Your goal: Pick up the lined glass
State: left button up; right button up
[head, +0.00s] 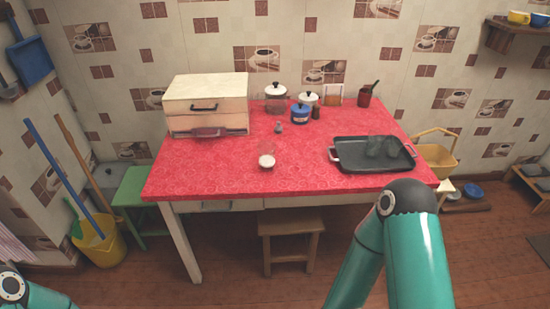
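Two dark, see-through shapes that could be glasses (381,147) are on the black tray (350,156) at the table's right. Both of my teal arms show at the bottom of the head view, one at the left corner and one at the right. Neither gripper is in view, and nothing is seen held.
A cream wooden box (205,90) with a drawer stands at the table's back left. Lidded jars (276,93), a blue pot (299,113) and a dark red cup (364,97) stand at the back. A stool (291,224) is under the front edge. The left front tabletop is clear.

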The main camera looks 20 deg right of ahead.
aim_at(266, 149)
jog(key=u, duration=0.4)
jog(key=i, duration=1.05)
jog(key=z, duration=0.4)
